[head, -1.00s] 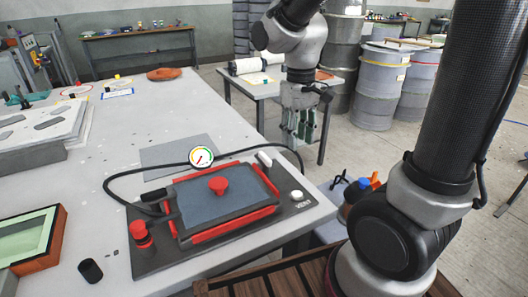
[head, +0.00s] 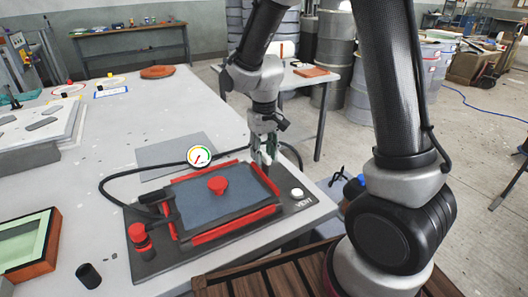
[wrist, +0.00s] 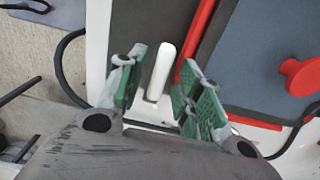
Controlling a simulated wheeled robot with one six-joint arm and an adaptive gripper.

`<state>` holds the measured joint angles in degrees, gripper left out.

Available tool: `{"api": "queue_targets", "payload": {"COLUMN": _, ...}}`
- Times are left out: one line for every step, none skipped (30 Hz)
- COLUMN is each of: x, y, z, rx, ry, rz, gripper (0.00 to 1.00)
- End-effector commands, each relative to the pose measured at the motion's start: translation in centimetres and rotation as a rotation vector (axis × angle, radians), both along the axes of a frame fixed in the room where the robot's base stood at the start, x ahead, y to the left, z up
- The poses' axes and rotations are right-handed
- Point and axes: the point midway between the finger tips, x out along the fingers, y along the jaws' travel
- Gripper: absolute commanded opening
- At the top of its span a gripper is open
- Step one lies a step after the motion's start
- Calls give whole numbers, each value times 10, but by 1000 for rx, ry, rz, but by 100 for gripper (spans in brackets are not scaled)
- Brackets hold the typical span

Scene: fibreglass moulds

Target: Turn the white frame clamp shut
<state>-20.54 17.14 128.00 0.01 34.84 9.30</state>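The white frame clamp (wrist: 161,70) is a short rounded white bar in the wrist view, beside the red frame edge (wrist: 197,45). It lies between and just beyond the green-padded fingers of my gripper (wrist: 160,96), which are apart. In the head view my gripper (head: 262,160) hangs at the far right corner of the red-edged frame (head: 222,201) and hides the clamp. I cannot tell whether a finger touches the clamp.
A red knob (head: 218,185) stands on the frame's blue-grey panel. A pressure gauge (head: 199,156) with a black hose stands behind. A white vent knob (head: 297,193) is at the base plate's right. A black cylinder (head: 89,276) stands at front left.

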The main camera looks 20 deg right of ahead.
Motion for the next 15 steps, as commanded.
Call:
{"api": "queue_targets", "payload": {"x": 0, "y": 0, "z": -1, "rx": 0, "ry": 0, "rz": 0, "gripper": 36}}
{"api": "queue_targets", "payload": {"x": 0, "y": 0, "z": -1, "rx": 0, "ry": 0, "rz": 0, "gripper": 36}}
{"api": "queue_targets", "payload": {"x": 0, "y": 0, "z": -1, "rx": 0, "ry": 0, "rz": 0, "gripper": 36}}
{"api": "queue_targets", "payload": {"x": 0, "y": 0, "z": -1, "rx": 0, "ry": 0, "rz": 0, "gripper": 36}}
{"api": "queue_targets", "payload": {"x": 0, "y": 0, "z": -1, "rx": 0, "ry": 0, "rz": 0, "gripper": 36}}
{"api": "queue_targets", "payload": {"x": 0, "y": 0, "z": -1, "rx": 0, "ry": 0, "rz": 0, "gripper": 36}}
{"api": "queue_targets", "payload": {"x": 0, "y": 0, "z": -1, "rx": 0, "ry": 0, "rz": 0, "gripper": 30}}
{"api": "queue_targets", "payload": {"x": 0, "y": 0, "z": -1, "rx": 0, "ry": 0, "rz": 0, "gripper": 25}}
{"api": "queue_targets", "payload": {"x": 0, "y": 0, "z": 0, "rx": 0, "ry": 0, "rz": 0, "gripper": 18}}
{"api": "queue_targets", "payload": {"x": 0, "y": 0, "z": 0, "rx": 0, "ry": 0, "rz": 0, "gripper": 12}}
{"api": "queue_targets", "payload": {"x": 0, "y": 0, "z": 0, "rx": 0, "ry": 0, "rz": 0, "gripper": 7}}
{"api": "queue_targets", "payload": {"x": 0, "y": 0, "z": 0, "rx": 0, "ry": 0, "rz": 0, "gripper": 0}}
{"api": "queue_targets", "payload": {"x": 0, "y": 0, "z": 0, "rx": 0, "ry": 0, "rz": 0, "gripper": 0}}
{"api": "queue_targets", "payload": {"x": 0, "y": 0, "z": 0, "rx": 0, "ry": 0, "rz": 0, "gripper": 0}}
{"api": "queue_targets", "payload": {"x": 0, "y": 0, "z": 0, "rx": 0, "ry": 0, "rz": 0, "gripper": 0}}
